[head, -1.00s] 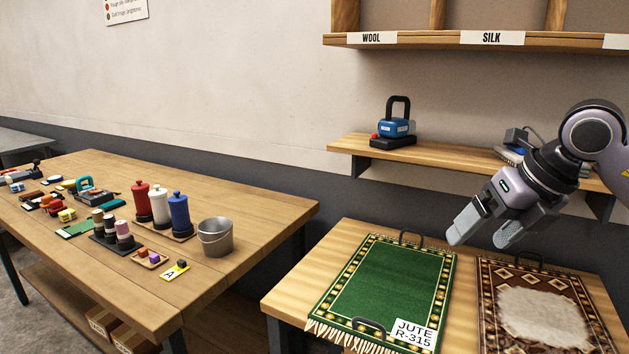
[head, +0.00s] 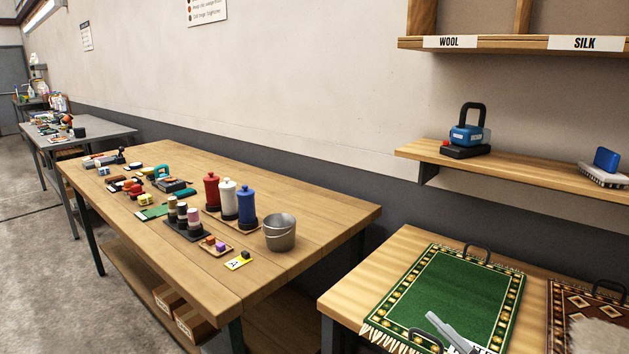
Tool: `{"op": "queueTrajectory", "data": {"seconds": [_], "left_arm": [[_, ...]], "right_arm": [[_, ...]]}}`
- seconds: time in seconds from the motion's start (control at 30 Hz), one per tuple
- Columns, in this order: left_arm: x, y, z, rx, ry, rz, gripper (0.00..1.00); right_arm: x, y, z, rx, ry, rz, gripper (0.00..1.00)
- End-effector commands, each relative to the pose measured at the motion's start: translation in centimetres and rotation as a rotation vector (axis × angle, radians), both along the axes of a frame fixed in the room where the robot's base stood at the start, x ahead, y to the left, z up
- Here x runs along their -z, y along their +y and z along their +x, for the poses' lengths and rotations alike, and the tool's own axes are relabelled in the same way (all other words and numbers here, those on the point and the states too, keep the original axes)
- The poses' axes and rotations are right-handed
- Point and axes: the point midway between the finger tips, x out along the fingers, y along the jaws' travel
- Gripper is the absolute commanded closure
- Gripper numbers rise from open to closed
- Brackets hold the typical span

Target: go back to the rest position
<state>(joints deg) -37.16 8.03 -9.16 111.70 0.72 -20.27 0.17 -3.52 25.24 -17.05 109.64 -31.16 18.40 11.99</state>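A grey gripper finger (head: 451,332), which looks like part of my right gripper, shows at the bottom edge. It is in front of the green rug (head: 455,292) and hides part of that rug's label. The rest of this gripper is out of view, so I cannot tell whether it is open or holds anything. My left gripper is not in view. The green rug with a patterned border lies on the wooden table (head: 355,292) at right. A brown patterned rug (head: 566,318) lies beside it, cut off by the right edge.
A long wooden table (head: 300,215) at left holds red, white and blue bottles (head: 228,200), a metal bucket (head: 280,233) and small items. Open floor (head: 40,270) lies at far left.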

Motion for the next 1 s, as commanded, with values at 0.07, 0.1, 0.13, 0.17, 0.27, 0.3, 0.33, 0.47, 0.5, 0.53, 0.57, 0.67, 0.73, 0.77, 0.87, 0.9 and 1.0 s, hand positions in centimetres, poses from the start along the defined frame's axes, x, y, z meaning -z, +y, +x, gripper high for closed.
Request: {"op": "queueTrajectory", "data": {"seconds": [0.07,0.1,0.13,0.17,0.27,0.3,0.33,0.47,0.5,0.53,0.57,0.67,0.73,0.77,0.87,0.9,1.0], "left_arm": [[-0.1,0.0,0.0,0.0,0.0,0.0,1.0],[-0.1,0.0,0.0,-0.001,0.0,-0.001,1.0],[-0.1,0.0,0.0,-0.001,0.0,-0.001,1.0],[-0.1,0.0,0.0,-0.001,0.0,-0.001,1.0],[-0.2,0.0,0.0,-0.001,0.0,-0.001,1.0],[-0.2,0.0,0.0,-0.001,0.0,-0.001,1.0],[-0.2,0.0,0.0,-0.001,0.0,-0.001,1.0],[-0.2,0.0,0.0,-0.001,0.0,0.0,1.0],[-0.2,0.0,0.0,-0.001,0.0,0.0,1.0],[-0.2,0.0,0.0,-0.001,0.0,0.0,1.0],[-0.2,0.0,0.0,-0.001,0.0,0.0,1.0],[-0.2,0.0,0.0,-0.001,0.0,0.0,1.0],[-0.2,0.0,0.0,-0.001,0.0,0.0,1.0],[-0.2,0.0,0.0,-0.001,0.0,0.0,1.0],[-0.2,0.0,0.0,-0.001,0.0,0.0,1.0],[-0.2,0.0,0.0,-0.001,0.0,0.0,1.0],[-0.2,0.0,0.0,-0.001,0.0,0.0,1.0]], "right_arm": [[4.2,-1.4,-0.7,0.109,0.181,0.092,0.11],[6.4,-2.1,-1.2,0.164,0.274,0.132,0.11],[8.1,-2.6,-1.7,0.205,0.344,0.159,0.11],[9.8,-3.1,-2.4,0.244,0.418,0.185,0.11],[15.6,-4.4,-5.5,0.362,0.66,0.257,0.11],[17.8,-4.7,-7.0,0.401,0.752,0.278,0.11],[19.2,-4.9,-8.2,0.427,0.818,0.294,0.11],[23.8,-5.1,-12.7,0.507,1.038,0.337,0.11],[24.6,-5.1,-13.7,0.521,1.084,0.344,0.11],[25.2,-5.1,-14.4,0.53,1.112,0.349,0.11],[25.5,-5.1,-14.9,0.536,1.134,0.353,0.11],[26.3,-5.1,-15.9,0.548,1.177,0.361,0.11],[26.3,-5.1,-15.9,0.548,1.177,0.361,0.11],[26.3,-5.1,-15.9,0.548,1.177,0.361,0.11],[26.3,-5.1,-15.9,0.548,1.177,0.361,0.11],[26.3,-5.1,-15.9,0.548,1.177,0.361,0.11],[26.3,-5.1,-15.9,0.548,1.177,0.361,0.11]]}}
